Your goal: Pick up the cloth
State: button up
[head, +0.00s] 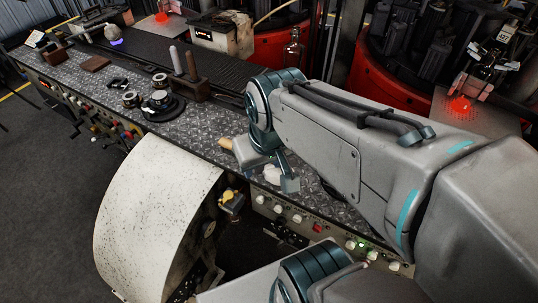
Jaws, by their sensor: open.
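A small pale, crumpled thing that looks like the cloth (272,175) lies on the diamond-plate bench top (213,121), near its front edge. My gripper (268,170) points down right at it, with one finger at its right side and the other partly hidden by the wrist. The gripper is open. I cannot tell whether the fingers touch the cloth. Part of the cloth may be hidden behind the gripper.
A tan handle-like thing (226,144) lies just left of my gripper. A brown block with upright rods (190,85) and several round metal parts (158,97) stand farther left. A large pale curved guard (150,225) is below. Red round machines (375,85) stand behind.

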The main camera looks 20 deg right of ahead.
aim_at(271, 174)
jog(key=z, duration=2.1)
jog(key=k, duration=1.15)
jog(key=u, duration=0.85)
jog(key=i, duration=0.5)
jog(key=u, duration=0.05)
